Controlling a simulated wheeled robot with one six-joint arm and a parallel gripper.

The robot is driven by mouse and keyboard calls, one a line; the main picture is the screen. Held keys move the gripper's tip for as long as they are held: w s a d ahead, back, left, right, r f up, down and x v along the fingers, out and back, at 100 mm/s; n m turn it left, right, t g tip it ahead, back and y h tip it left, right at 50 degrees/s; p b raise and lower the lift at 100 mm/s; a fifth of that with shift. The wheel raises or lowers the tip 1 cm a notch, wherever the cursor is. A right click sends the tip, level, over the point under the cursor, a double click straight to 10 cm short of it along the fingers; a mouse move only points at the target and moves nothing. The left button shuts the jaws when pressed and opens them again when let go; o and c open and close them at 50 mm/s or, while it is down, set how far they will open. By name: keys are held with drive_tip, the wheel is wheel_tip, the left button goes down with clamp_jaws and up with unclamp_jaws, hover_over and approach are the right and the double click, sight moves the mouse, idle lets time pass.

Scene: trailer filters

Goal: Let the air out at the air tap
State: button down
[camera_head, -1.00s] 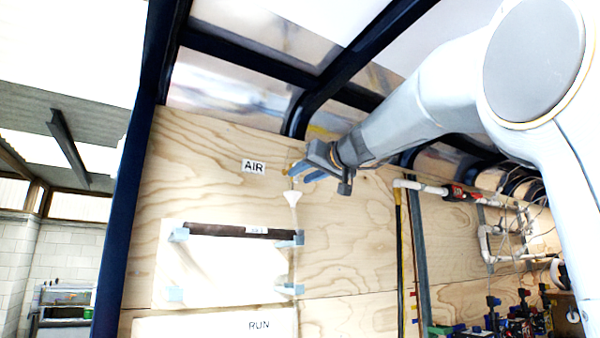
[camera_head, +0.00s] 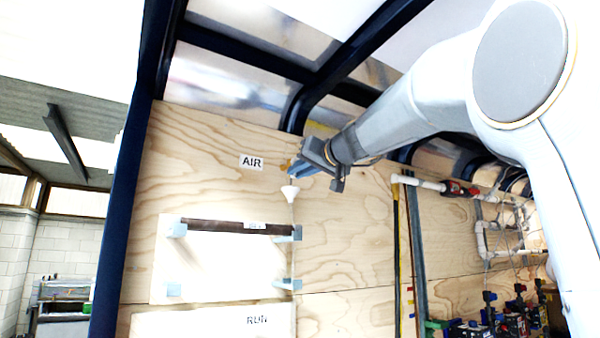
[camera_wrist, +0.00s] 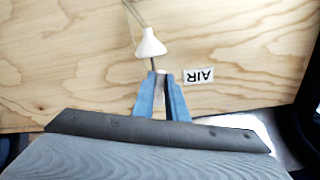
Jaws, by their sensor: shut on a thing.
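The air tap (camera_head: 288,166) is on the plywood wall just right of the white AIR label (camera_head: 251,162). A small orange-brown part of it shows at my fingertips in the head view. My gripper (camera_head: 296,169) has its blue fingers at the tap, and they are shut on it. In the wrist view my gripper (camera_wrist: 160,76) closes around a small pale piece, with most of the tap hidden between the fingers. A white funnel-shaped piece (camera_head: 290,193) sits just below the tap. The AIR label also shows in the wrist view (camera_wrist: 198,75), upside down.
Below is a white panel (camera_head: 215,265) with a dark horizontal tube (camera_head: 210,226) on pale brackets. A RUN label (camera_head: 257,320) is lower still. A yellow-and-black upright (camera_head: 398,245) and white pipework (camera_head: 482,240) stand to the right. Dark blue frame beams (camera_head: 240,55) run overhead.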

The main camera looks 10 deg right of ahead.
drive_tip(key=r+m, duration=0.1)
drive_tip(key=m, duration=0.3)
drive_tip(key=a+r+m+p, duration=0.1)
drive_tip(key=m, duration=0.2)
drive_tip(key=s+a+m+p, duration=0.1)
drive_tip(key=m, duration=0.3)
drive_tip(key=shift+a+r+m, duration=0.25)
drive_tip(key=shift+r+m, duration=0.05)
drive_tip(key=shift+r, duration=0.1)
drive_tip(key=shift+a+r+m+p, duration=0.1)
drive_tip(key=shift+r+m+p, duration=0.25)
drive_tip(key=shift+m, duration=0.4)
drive_tip(key=shift+r+m+p, duration=0.1)
drive_tip(key=shift+m+p, duration=0.35)
drive_tip(key=shift+m, duration=0.3)
drive_tip(key=c, duration=1.8)
unclamp_jaws()
drive_tip(key=shift+o, duration=0.2)
